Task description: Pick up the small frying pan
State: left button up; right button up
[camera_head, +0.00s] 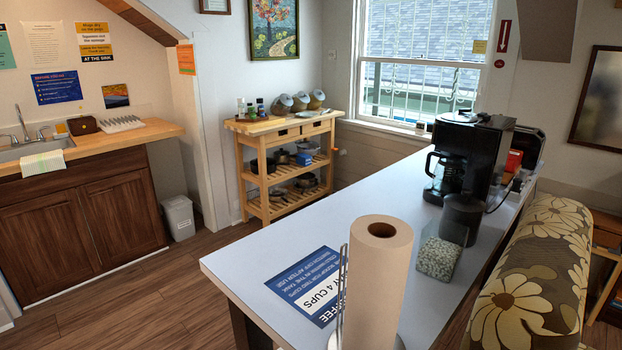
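No small frying pan can be made out for certain. Dark cookware (306,181) sits on the lower shelf of a wooden cart (257,127) by the far wall. More dark cookware (283,157) sits on its middle shelf. These pieces are too small in view to tell whether one is a frying pan. Neither of my grippers shows in the head view.
A long light-topped counter (330,218) fills the middle, with a paper towel roll (378,280), a coffee maker (468,160) and a dark canister (461,215). A floral-covered seat (540,270) stands right. Wooden floor (150,290) is open between the counter and sink cabinet (85,220).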

aim_at(277, 194)
jog(key=i+j, duration=0.25)
jog(key=j, duration=0.15)
jog(key=i+j, duration=0.25)
jog(key=j, duration=0.15)
jog(key=i+j+z, duration=0.1)
jog(key=i+j, duration=0.15)
jog(key=j, duration=0.15)
jog(key=i+j, duration=0.25)
jog(key=j, duration=0.15)
jog(key=i+j, duration=0.25)
jog(key=j, duration=0.15)
jog(key=i+j, duration=0.35)
jog(key=i+j+z, duration=0.1)
jog(key=i+j, duration=0.2)
jog(key=j, duration=0.25)
jog(key=i+j, duration=0.35)
jog(key=j, duration=0.15)
jog(key=i+j, duration=0.3)
jog(key=j, duration=0.15)
jog(key=z, duration=0.05)
